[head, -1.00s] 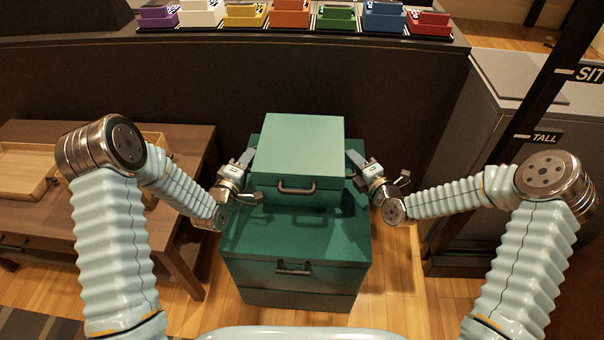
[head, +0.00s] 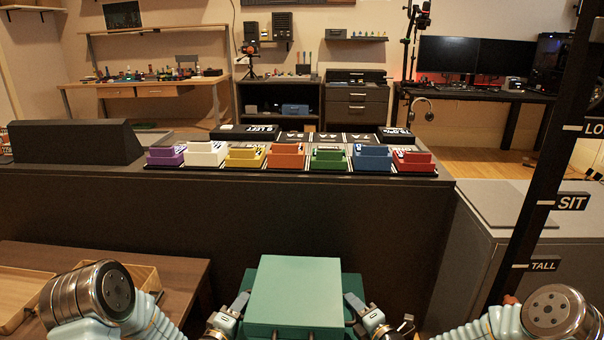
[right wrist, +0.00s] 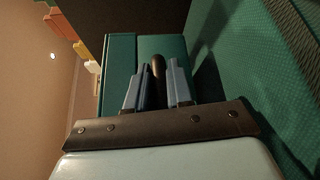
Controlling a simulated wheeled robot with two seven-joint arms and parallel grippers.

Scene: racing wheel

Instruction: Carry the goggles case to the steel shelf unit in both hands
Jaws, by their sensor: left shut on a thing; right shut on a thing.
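The goggles case, a green lidded box (head: 295,290), is at the bottom middle of the head view, between my two grippers. My left gripper (head: 240,301) is shut at its left side; what it grips there is hidden. My right gripper (head: 352,302) is at its right side. In the right wrist view, the fingers (right wrist: 157,88) are shut around a dark handle (right wrist: 158,68) on the green case (right wrist: 121,65). A dark unit with shelves (head: 280,122) against the back wall may be the steel shelf unit; I cannot tell its material.
A larger green chest (head: 351,286) is below the case; their gap is unclear. A long dark counter (head: 330,205) with coloured boxes stands ahead, between me and the back wall. A wooden table (head: 185,275) is left; a grey cabinet (head: 470,270) and black post (head: 535,170) are right.

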